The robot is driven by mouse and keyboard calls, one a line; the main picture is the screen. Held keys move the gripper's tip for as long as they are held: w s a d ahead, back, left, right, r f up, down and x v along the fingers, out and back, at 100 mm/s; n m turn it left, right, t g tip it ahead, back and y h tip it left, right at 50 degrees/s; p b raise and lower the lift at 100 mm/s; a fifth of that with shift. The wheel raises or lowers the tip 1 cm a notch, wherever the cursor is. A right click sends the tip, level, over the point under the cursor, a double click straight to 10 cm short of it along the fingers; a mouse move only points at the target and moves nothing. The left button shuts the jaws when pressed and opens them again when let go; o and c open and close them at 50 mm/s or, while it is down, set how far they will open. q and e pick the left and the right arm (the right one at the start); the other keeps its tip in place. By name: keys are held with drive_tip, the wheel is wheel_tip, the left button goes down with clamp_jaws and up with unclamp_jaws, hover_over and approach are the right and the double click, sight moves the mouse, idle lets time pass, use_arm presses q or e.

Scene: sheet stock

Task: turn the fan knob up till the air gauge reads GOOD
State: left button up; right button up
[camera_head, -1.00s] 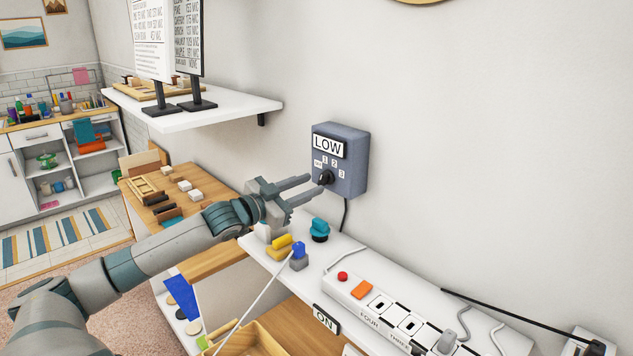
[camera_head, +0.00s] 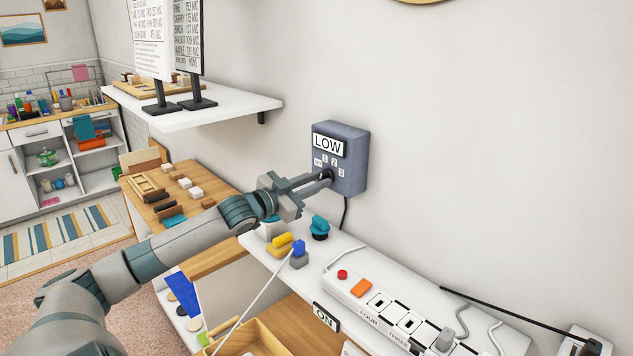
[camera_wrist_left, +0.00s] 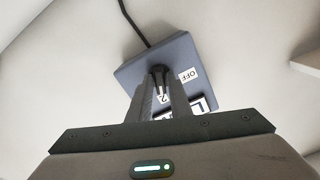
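The blue-grey control box (camera_head: 353,160) is fixed to the wall, with a display (camera_head: 328,146) that reads LOW. Below the display are small labels for OFF, 1, 2 and 3 around the dark fan knob (camera_head: 325,174). My left gripper (camera_head: 329,178) reaches the knob from the left, its fingers close together on it. In the left wrist view, the fingertips (camera_wrist_left: 160,82) lie on either side of the knob (camera_wrist_left: 158,70) and touch it, as far as I can tell. The knob's exact setting is hidden by the fingers. My right gripper is out of view.
Below the box is a white ledge with a teal knob (camera_head: 320,228), yellow and blue pieces (camera_head: 281,240) and a white power strip (camera_head: 400,312). A white shelf (camera_head: 220,108) with sign stands is at the upper left. The wall right of the box is clear.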

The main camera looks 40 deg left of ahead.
use_arm(q)
clamp_jaws()
drive_tip(key=shift+m, duration=0.4)
drive_tip(key=m, duration=0.3)
drive_tip(key=shift+m, duration=2.1)
drive_tip(key=o, duration=0.5)
unclamp_jaws()
